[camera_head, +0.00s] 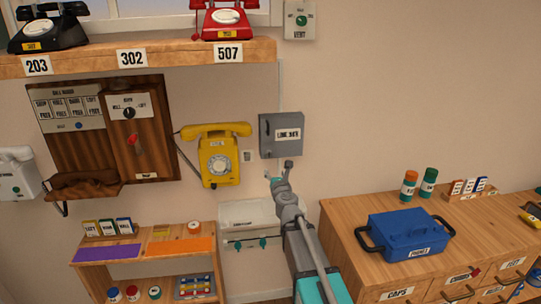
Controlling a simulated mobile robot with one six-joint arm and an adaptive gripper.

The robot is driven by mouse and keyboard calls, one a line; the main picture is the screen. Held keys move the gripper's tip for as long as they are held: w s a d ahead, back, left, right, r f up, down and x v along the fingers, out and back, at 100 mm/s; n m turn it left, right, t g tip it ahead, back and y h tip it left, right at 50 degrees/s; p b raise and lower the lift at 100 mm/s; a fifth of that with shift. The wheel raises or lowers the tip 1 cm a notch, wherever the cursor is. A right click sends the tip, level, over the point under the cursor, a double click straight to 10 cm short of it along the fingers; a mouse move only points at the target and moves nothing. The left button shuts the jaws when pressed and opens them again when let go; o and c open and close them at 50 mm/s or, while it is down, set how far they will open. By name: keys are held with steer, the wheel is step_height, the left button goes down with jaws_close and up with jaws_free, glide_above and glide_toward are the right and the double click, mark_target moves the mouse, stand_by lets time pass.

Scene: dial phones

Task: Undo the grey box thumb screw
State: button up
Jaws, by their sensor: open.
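The grey box (291,146) is on the wall right of the yellow phone, with a white label that seems to read "LINE BOX". Its door looks shut. A small detail shows near its upper left edge, but I cannot make out the thumb screw for certain. My gripper (278,171) is open just below the box, its fingers apart and pointing up toward the box's lower edge. I see nothing between the fingers, and it looks apart from the box.
A blue case (405,233) stands on the wooden cabinet (347,216) at right. The wall right of the box is bare.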

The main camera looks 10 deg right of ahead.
mark_target(269, 155)
steer(key=shift+w, duration=0.1)
stand_by(0.3)
steer(key=shift+w, duration=6.75)
jaws_close()
